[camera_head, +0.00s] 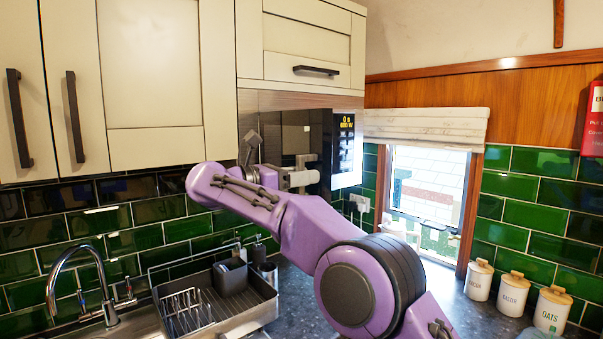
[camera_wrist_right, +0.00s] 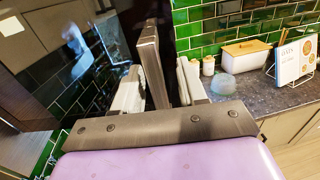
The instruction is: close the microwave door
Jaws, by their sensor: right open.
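The microwave has a dark glossy front (camera_head: 319,135) and a lit control panel (camera_head: 344,128) on its right side, under the upper cabinet. My arm hides part of it, so I cannot tell how far the door stands open. In the right wrist view the glossy black door (camera_wrist_right: 85,60) fills the left side, with a metal handle bar (camera_wrist_right: 151,60) standing beside it. My right gripper (camera_head: 300,170) is at the microwave front. In the wrist view its open fingers (camera_wrist_right: 160,92) stand either side of the handle bar; contact is unclear. My left gripper is out of view.
Cream cabinets (camera_head: 155,75) hang at left and above. Below are a sink tap (camera_head: 55,280) and a dish rack (camera_head: 215,300). White canisters (camera_head: 514,293) stand on the counter (camera_head: 455,292) at right, near a window (camera_head: 428,185).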

